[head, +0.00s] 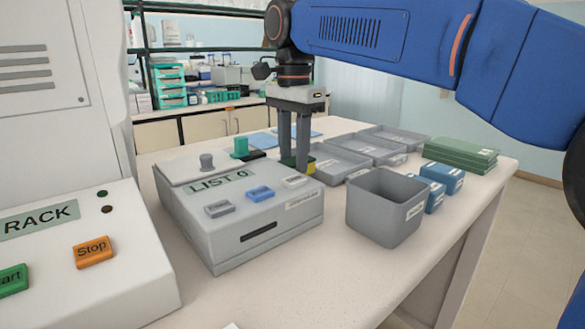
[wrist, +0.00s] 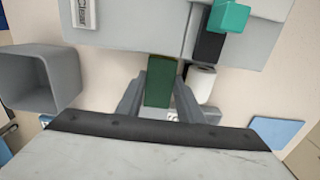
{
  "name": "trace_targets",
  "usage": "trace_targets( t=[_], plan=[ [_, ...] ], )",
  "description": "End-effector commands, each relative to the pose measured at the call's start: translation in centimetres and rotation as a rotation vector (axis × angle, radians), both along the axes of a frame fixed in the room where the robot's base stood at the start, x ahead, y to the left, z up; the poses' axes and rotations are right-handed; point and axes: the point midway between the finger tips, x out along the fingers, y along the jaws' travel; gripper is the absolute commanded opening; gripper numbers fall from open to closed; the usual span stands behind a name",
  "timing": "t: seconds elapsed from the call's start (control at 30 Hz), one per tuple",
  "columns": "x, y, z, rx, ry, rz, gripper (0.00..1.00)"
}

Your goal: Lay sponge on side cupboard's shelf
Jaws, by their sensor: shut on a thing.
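The sponge (head: 311,164) is a small green and yellow block, partly hidden by the gripper fingers in the head view. In the wrist view the sponge (wrist: 160,82) shows its dark green face between the two fingers. My gripper (head: 296,168) points down and is shut on it, just behind the LIST box on the bench. It also shows in the wrist view (wrist: 159,98). I cannot tell whether the sponge touches the bench. No open side cupboard shelf can be made out in either view.
The grey LIST box (head: 285,218) stands in front of the gripper. A grey bin (head: 377,225), shallow grey trays (head: 338,161), blue boxes (head: 440,177) and green stacked slabs (head: 460,154) stand to the right. A shelf unit and cabinets (head: 208,126) are at the back.

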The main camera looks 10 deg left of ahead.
Motion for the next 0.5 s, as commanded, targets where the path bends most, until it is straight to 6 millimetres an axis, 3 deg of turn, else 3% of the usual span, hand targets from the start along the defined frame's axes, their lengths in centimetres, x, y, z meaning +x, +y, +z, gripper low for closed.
trace_targets(
  t=[0.2, 0.5],
  plan=[
    [0.0, 0.0, -2.8, -0.002, 0.001, 0.0, 0.09],
    [0.0, 0.0, -3.1, 0.0, 0.0, 0.0, 0.09]
  ],
)
